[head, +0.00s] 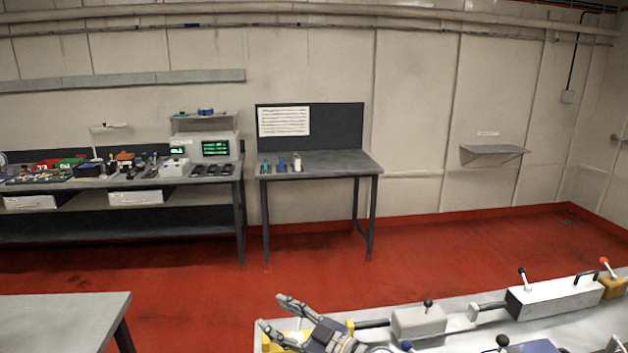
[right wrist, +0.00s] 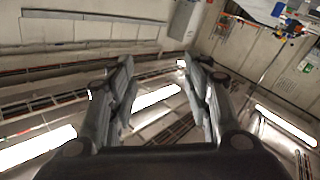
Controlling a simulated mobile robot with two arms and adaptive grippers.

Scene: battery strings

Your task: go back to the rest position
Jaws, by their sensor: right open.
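My right gripper (head: 274,314) shows at the bottom middle of the head view, its two fingers spread apart, pointing left. It is in front of the near grey bench with the lever devices, as seen from the head. In the right wrist view its fingers (right wrist: 158,90) are open with nothing between them. Beyond them are a wall, pipes and bright lamps, all tilted. My left gripper is in neither view.
A grey bench (head: 290,349) at the lower right bears a white box (head: 555,297) and several levers. A grey table (head: 60,315) is at the lower left. A small table (head: 330,162) and a cluttered workbench (head: 215,186) stand at the wall. Red floor (head: 200,290) lies open between.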

